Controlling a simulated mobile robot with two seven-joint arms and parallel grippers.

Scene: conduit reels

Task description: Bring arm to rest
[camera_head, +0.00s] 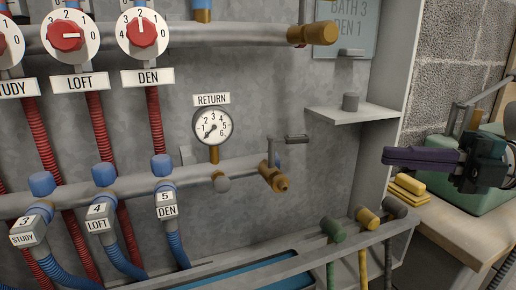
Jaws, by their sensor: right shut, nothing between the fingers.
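My right gripper (392,156) comes in from the right edge, its dark purple fingers pointing left. The fingers lie together, with nothing between them. It hangs in the air in front of the cabinet's right side wall and the bench, right of the small shelf (350,113). It appears apart from everything around it. My left gripper is out of view.
A return gauge (212,126) and a brass-ended lower manifold pipe (130,190) sit in the grey cabinet. Coloured handles (366,218) line its lower front rail. A green case (470,195) and yellow blocks (408,188) are on the wooden bench (455,235) at right.

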